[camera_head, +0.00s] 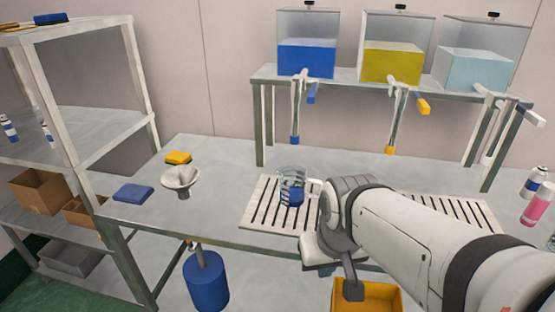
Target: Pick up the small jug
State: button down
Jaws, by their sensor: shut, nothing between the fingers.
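The small jug (291,187) is clear, with blue in its lower part. It stands upright on the slatted drain grate of the bench, just left of my arm's wrist. My gripper (351,287) is at the end of my arm, in front of the bench's front edge, to the right of and nearer than the jug. It points down, is shut and holds nothing. The wrist hides part of the grate and comes close to the jug's right side in the picture.
The drain grate (263,208) lies on the grey bench (225,165). A funnel (181,180), a blue block (133,194) and a yellow block (178,158) are to the left. Tanks with taps stand on a raised shelf (345,79) behind. A yellow bin (375,296) is below.

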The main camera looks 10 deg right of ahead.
aim_at(293, 179)
jog(key=z, duration=1.6)
jog(key=k, duration=1.05)
jog(key=u, duration=1.4)
jog(key=i, duration=1)
jog(key=u, duration=0.05)
